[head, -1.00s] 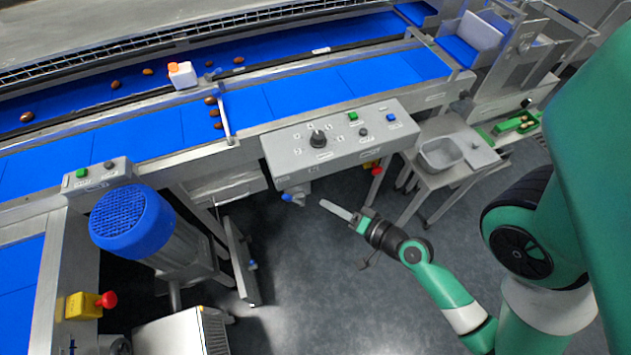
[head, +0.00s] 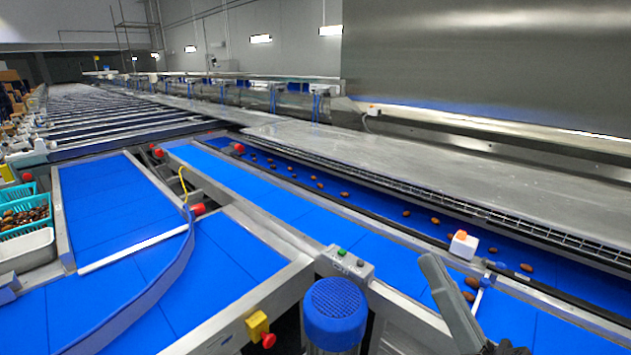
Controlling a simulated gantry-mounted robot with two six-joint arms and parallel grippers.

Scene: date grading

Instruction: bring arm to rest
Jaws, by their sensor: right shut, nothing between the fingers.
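My right gripper (head: 434,268) shows at the bottom right of the head view. Its grey fingers are shut and empty, pointing up and slightly left. In the picture they overlap the near edge of the blue conveyor belt (head: 385,258). Its wrist is cut off by the bottom edge, and most of the arm is out of view. My left gripper is not in view.
Several brown dates (head: 436,221) lie along the far belt. A white box with an orange top (head: 463,245) stands beside it. A blue motor (head: 335,312) and a button box (head: 345,264) are left of my gripper. Green crates (head: 22,228) stand far left.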

